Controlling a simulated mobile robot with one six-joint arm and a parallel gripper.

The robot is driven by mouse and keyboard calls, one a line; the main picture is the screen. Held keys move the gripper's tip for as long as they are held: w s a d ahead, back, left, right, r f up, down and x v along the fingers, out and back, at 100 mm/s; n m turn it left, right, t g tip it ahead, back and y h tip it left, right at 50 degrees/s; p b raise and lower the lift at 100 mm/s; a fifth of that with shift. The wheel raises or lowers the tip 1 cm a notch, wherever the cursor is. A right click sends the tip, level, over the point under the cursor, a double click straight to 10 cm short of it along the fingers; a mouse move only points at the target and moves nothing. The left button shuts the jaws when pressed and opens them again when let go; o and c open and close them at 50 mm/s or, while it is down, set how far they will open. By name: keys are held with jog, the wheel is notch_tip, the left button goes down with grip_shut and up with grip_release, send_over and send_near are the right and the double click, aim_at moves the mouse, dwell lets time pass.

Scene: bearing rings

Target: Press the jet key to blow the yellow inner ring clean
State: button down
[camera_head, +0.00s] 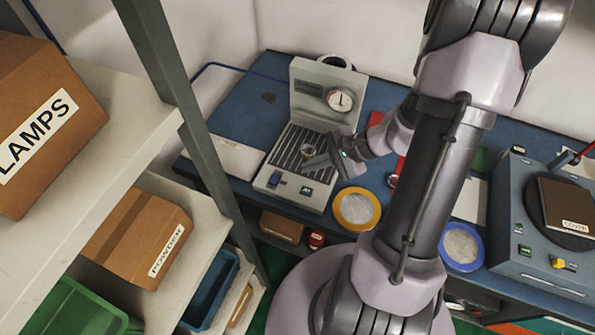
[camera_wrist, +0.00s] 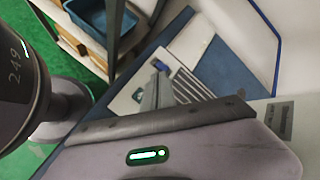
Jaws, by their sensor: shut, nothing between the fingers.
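The grey blowing station (camera_head: 322,95) stands on the blue bench, with a round gauge on its upright back and a slotted dark grille (camera_head: 290,150) on its bed. My gripper (camera_head: 308,164) is shut and empty, above the grille's front right part. In the wrist view its fingers (camera_wrist: 155,92) point toward the station, beside the blue key (camera_wrist: 160,66).
A yellow-rimmed dish (camera_head: 340,222) stands right of the station's front, and a blue-rimmed dish (camera_head: 477,264) further right. A blue machine (camera_head: 520,262) with a dark turntable is at the right. Shelves with cartons (camera_head: 135,238) stand close on the left.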

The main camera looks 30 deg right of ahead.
aim_at(310, 191)
jog(key=shift+f, duration=0.1)
notch_tip(310, 191, down, 8)
jog(key=b, duration=0.6)
jog(key=shift+f, duration=0.15)
jog(key=shift+f+b, duration=0.15)
jog(key=shift+b, duration=0.2)
jog(key=shift+f, duration=0.15)
dwell(1.4)
jog(key=shift+f+b, duration=0.3)
jog(key=shift+b, duration=0.3)
jog(key=shift+f+b, duration=0.3)
jog(key=shift+b, duration=0.15)
dwell(0.6)
jog(key=shift+r+p, duration=0.45)
jog(key=shift+r, duration=0.35)
